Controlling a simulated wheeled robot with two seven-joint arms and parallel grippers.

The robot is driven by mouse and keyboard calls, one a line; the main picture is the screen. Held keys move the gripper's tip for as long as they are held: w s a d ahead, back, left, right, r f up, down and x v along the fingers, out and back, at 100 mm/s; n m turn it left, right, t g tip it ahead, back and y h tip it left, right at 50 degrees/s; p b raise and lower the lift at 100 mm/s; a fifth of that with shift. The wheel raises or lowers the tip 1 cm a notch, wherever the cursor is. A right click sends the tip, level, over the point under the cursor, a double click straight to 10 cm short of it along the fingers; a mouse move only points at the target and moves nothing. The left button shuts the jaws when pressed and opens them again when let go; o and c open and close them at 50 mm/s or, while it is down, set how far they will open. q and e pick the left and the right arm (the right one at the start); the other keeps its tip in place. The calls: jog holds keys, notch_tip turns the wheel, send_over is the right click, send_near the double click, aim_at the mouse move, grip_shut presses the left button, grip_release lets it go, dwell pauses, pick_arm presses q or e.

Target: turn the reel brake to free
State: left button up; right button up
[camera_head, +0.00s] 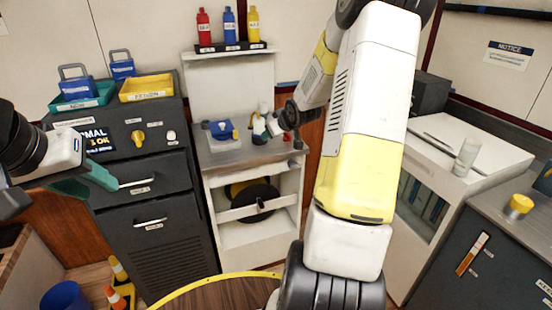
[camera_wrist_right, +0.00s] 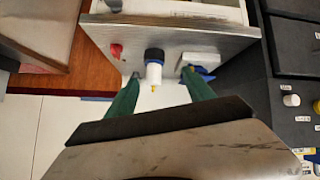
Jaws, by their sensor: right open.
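The reel brake cannot be picked out for certain. A black and yellow reel (camera_head: 256,199) sits in the open white cabinet at the centre.
Red, blue and yellow bottles (camera_head: 228,27) stand on a shelf behind. A dark drawer cabinet (camera_head: 150,215) carries trays at the left. A light counter (camera_head: 440,150) holds a clear jar (camera_head: 467,157) at the right. My right arm crosses the view and hides part of the centre.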

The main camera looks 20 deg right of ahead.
jog(key=w+d+f+t, duration=0.1)
jog(key=d+f, duration=0.1)
jog(key=f, duration=0.2)
jog(key=w+d+f+t, duration=0.1)
jog(key=d+f, duration=0.1)
jog(key=f, duration=0.3)
jog(key=w+d+f+t+y, duration=0.1)
jog(key=w+d+f, duration=0.1)
jog(key=f, duration=0.3)
jog(key=shift+d+m, duration=0.3)
jog(key=m+t+h, duration=0.1)
jog(key=m+t, duration=0.2)
jog(key=t, duration=0.2)
send_near(294, 166)
jog(key=w, duration=0.9)
jog(key=shift+w+r, duration=0.1)
jog(key=shift+w, duration=0.1)
jog(key=shift+a, duration=0.1)
grip_shut()
